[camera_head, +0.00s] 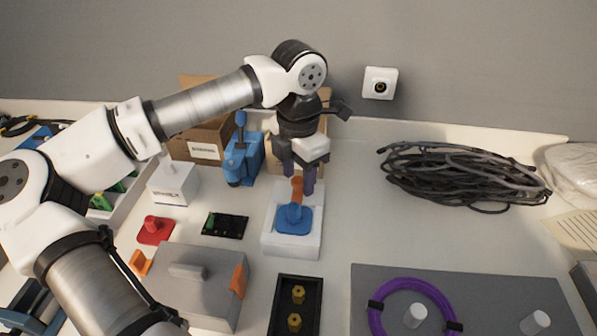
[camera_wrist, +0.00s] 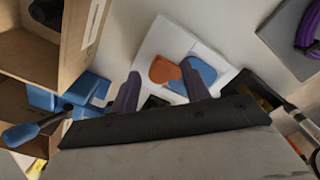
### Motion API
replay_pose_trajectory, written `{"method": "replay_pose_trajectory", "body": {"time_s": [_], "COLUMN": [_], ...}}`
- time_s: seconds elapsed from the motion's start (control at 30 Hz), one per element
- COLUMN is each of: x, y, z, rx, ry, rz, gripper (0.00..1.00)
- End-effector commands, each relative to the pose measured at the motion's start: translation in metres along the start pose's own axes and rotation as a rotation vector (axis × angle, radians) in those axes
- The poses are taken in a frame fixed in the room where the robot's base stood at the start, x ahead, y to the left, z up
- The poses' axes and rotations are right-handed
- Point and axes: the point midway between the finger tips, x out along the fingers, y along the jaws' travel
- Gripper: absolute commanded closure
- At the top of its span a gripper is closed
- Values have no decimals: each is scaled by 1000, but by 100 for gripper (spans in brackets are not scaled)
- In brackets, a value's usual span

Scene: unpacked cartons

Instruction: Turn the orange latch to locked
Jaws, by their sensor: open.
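The orange latch (camera_head: 297,188) is a short bar joined to a blue part (camera_head: 293,221) on a white block (camera_head: 292,251). In the head view it extends from the blue part toward the back of the table. My gripper (camera_head: 300,184) points down at the latch's far end, with its dark purple fingers apart. In the wrist view the orange latch (camera_wrist: 164,70) shows between the fingertips of my gripper (camera_wrist: 160,70), with the blue part (camera_wrist: 203,74) partly behind the right finger. I cannot tell whether the fingers touch the latch.
A blue device (camera_head: 243,158) and cardboard boxes (camera_head: 203,139) stand close behind and left of my gripper. A red part (camera_head: 155,230) and a black board (camera_head: 225,225) lie left of the block. A black cable coil (camera_head: 462,177) lies right, with clear table between.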

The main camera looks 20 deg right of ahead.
Motion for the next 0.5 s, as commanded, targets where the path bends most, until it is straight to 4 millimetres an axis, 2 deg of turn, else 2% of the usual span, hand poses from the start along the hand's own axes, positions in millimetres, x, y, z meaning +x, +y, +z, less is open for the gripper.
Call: {"method": "replay_pose_trajectory", "body": {"time_s": [0.17, 0.5], "x": [-14, -89], "y": [1, 0], "z": [0, 0], "rx": [-2, -2], "ry": [0, -2], "rz": [2, 3], "gripper": [53, 53]}}
